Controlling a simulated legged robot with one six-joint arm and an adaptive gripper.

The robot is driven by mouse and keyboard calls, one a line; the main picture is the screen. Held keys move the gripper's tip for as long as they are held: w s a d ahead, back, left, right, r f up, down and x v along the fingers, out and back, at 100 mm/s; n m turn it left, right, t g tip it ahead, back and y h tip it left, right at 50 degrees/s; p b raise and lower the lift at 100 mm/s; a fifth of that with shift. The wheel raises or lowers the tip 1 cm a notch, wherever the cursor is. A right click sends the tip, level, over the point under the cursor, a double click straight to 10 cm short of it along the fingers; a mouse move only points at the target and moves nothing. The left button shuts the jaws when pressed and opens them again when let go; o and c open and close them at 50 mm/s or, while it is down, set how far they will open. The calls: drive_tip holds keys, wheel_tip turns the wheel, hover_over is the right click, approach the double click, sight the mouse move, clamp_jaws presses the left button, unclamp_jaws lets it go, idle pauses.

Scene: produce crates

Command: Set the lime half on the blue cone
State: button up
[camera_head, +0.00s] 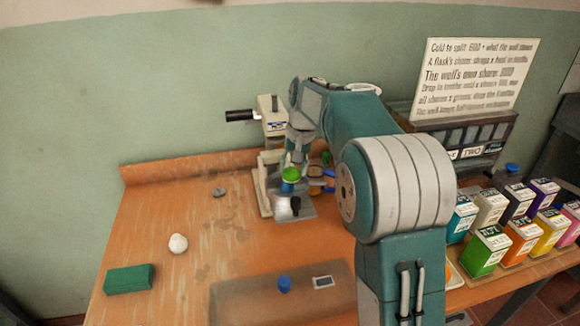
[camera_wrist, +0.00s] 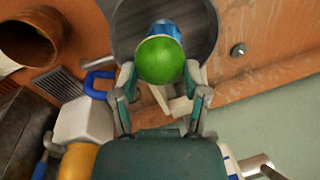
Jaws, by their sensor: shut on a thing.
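The lime half (camera_head: 292,173) is a bright green dome, held at the end of my arm over the press-like stand at the back of the bench. In the wrist view the lime half (camera_wrist: 160,60) sits between the fingertips of my gripper (camera_wrist: 160,74), which is shut on it. The blue cone (camera_head: 288,187) shows just under the lime half. In the wrist view part of the blue cone (camera_wrist: 167,27) shows past the lime's edge, above a round grey dish (camera_wrist: 204,28). The lime covers the rest of the cone. I cannot tell whether they touch.
The stand (camera_head: 266,190) has a black-handled lever (camera_head: 240,115) beside my arm. A blue-handled cup (camera_head: 329,180) is close on the right. Coloured tins (camera_head: 490,252) and a sign (camera_head: 476,78) are further right. A green block (camera_head: 129,279) and white lump (camera_head: 178,243) lie left, with bare bench between.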

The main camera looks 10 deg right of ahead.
drive_tip(key=shift+a, duration=1.15)
drive_tip(key=shift+d, duration=0.5)
drive_tip(key=shift+a, duration=0.3)
drive_tip(key=shift+d, duration=0.3)
drive_tip(key=shift+a+f, duration=0.1)
drive_tip(key=shift+f, duration=0.3)
drive_tip(key=o, duration=1.3)
drive_tip(key=shift+o, duration=0.2)
